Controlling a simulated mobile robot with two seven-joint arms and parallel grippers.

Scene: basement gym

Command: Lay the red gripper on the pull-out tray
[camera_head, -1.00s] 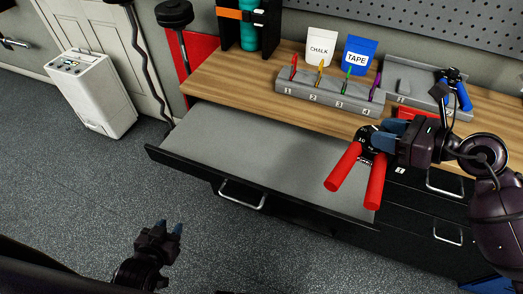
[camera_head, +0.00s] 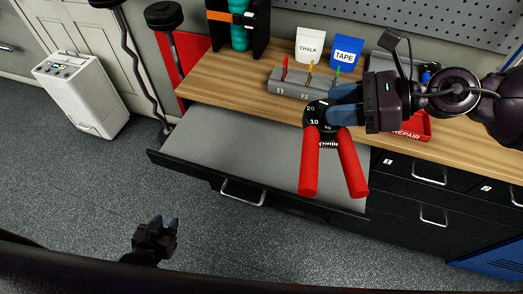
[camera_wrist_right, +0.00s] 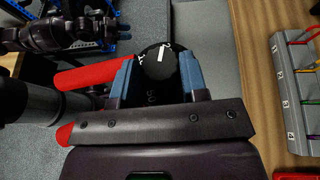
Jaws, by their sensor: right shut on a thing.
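The red gripper (camera_head: 310,160) is a hand gripper with two red handles and a round black dial head. My right gripper (camera_head: 338,110) is shut on its dial head and holds it up in the head view, handles pointing toward the viewer. In the right wrist view the dial (camera_wrist_right: 158,68) sits between the blue fingertips. The pull-out tray (camera_head: 230,150) is a grey surface with a black rim, pulled out below the wooden bench top; the red gripper appears over its right part and hides some of it. My left gripper (camera_head: 166,224) is low at the bottom left, empty, fingertips apart.
On the wooden bench top (camera_head: 225,78) stand a grey numbered rack (camera_head: 290,85), a chalk bag (camera_head: 310,45), a blue tape bag (camera_head: 345,50) and a red repair bin (camera_head: 415,127). The tray's left and middle are bare. A white appliance (camera_head: 80,95) stands at left.

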